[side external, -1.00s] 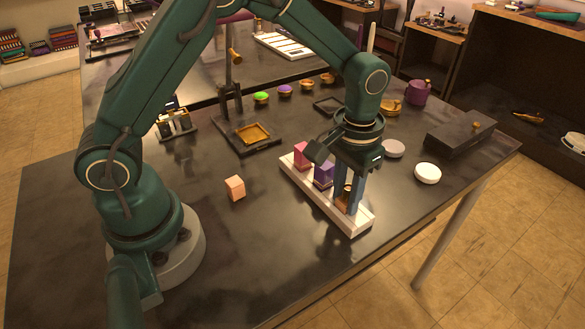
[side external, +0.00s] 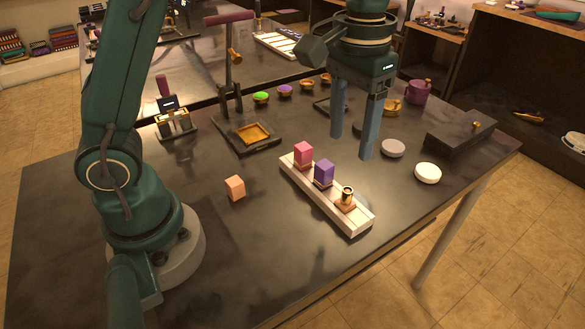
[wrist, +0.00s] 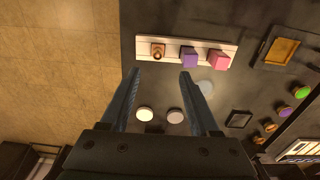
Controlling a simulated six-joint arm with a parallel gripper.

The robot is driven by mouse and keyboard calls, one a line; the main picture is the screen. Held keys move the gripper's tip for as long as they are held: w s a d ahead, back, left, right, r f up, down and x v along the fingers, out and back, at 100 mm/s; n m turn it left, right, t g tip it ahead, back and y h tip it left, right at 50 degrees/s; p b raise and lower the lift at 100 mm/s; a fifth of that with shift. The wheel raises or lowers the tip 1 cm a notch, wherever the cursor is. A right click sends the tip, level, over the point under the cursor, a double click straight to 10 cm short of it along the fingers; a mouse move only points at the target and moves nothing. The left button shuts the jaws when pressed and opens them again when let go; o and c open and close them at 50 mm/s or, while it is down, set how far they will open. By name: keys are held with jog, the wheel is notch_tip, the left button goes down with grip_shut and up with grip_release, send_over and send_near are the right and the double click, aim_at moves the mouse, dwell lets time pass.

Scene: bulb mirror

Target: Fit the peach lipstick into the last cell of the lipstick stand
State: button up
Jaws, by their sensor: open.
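The white lipstick stand (side external: 312,196) holds a pink block (side external: 303,153), a purple block (side external: 324,172) and, in the cell at its near right end, an upright gold-and-copper lipstick piece (side external: 346,198) with a dark top. It is also in the wrist view (wrist: 157,50), at the stand's left end. I cannot tell whether this piece is the peach lipstick. A loose peach block (side external: 235,188) sits on the table left of the stand. My gripper (side external: 352,148) is open and empty, raised above and behind the stand, its fingers apart from everything.
A white round disc (side external: 428,173) and a grey disc (side external: 392,148) lie right of the stand. A dark box (side external: 460,136) stands at the right edge. A black tray with a gold inset (side external: 253,134) is behind. The table around the peach block is clear.

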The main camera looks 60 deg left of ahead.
jog(key=s+a+t, duration=0.2)
jog(key=s, duration=0.5)
jog(key=s+a+t, duration=0.3)
jog(key=s, duration=0.3)
jog(key=shift+s+a+r, duration=0.2)
jog(key=shift+s+a, duration=0.05)
jog(key=shift+s, duration=0.1)
